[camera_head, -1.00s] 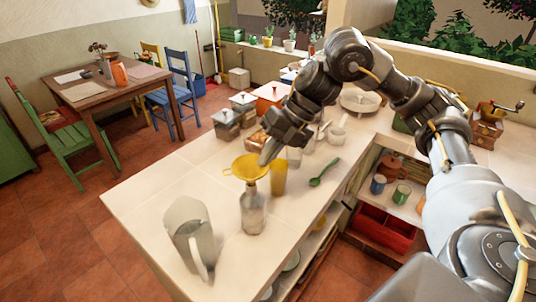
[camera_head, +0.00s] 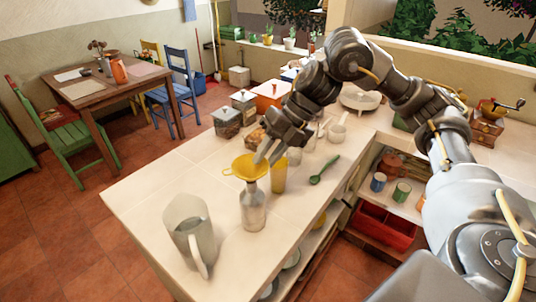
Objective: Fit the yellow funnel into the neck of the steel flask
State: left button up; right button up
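The yellow funnel (camera_head: 249,168) is upright at the top of the steel flask (camera_head: 253,208), with its spout end at the flask's neck. The flask stands upright on the pale tiled counter (camera_head: 170,170). My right gripper (camera_head: 268,157) is at the funnel's right rim, its two fingers apart with a small gap between them. Whether a finger still touches the rim is hard to tell. How deep the spout sits in the neck is hidden. My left gripper is not in view.
A grey pitcher (camera_head: 188,232) stands to the left of the flask, near the front. A yellow cup (camera_head: 279,176) is close behind the flask on the right, and a green spoon (camera_head: 323,170) lies farther right. Canisters (camera_head: 226,121) stand behind. The counter's left part is clear.

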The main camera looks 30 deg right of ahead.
jog(key=p+v, duration=0.2)
jog(key=v, duration=0.9)
dwell(0.7)
